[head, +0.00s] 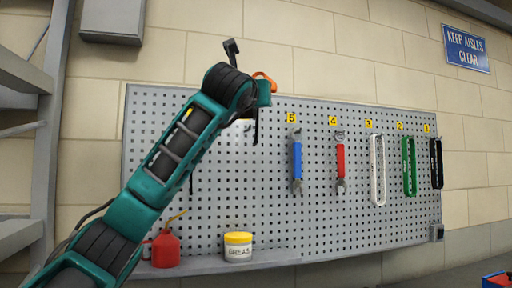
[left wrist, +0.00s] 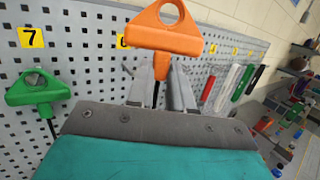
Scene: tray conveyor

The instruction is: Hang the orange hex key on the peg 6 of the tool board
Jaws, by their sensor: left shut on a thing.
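The orange hex key has a T-shaped handle with a hole, seen large in the left wrist view (left wrist: 160,36), its dark shaft pointing down. My left gripper (left wrist: 162,88) is shut on it just below the handle. In the head view a bit of the orange handle (head: 265,78) shows beside my left gripper (head: 262,92), in front of the top edge of the tool board (head: 225,215). The number 6 label (left wrist: 122,41) is half hidden behind the handle in the left wrist view. I cannot make out peg 6 itself. My right gripper is not in view.
A green hex key (left wrist: 35,90) hangs under label 7 (left wrist: 31,37), left of my gripper. A blue tool (head: 297,163) and a red tool (head: 340,162) hang to the right at 5 and 4. A red oil can (head: 165,250) and a grease tub (head: 238,247) stand on the ledge below.

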